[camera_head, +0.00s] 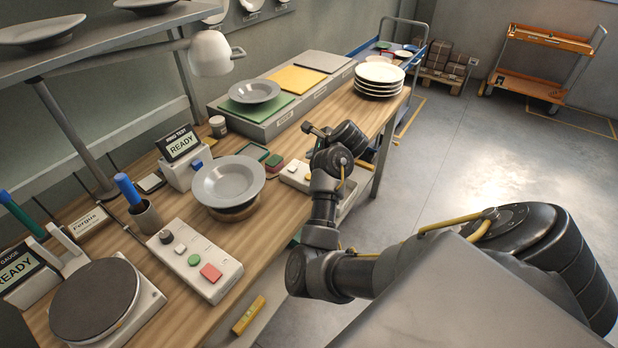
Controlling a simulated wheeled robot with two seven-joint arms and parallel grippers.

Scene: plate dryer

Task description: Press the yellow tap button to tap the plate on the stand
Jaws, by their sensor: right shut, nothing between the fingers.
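A grey plate (228,181) rests on a low round wooden stand (236,212) in the middle of the bench. My right arm reaches in from the right, over the bench's front edge. My right gripper (309,128) is shut and empty, beyond and to the right of the plate, apart from it. A pale control box (293,172) lies beside the plate, partly hidden by my right arm. White buttons show on it; I cannot make out a yellow tap button there. My left gripper is out of view.
A "RING TEST READY" display (181,143) stands left of the plate. A control box with a red button (211,272) is in front. A tray with green, yellow and grey pads (262,129) and a white plate stack (380,78) stand farther back. A lamp (211,53) overhangs the bench.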

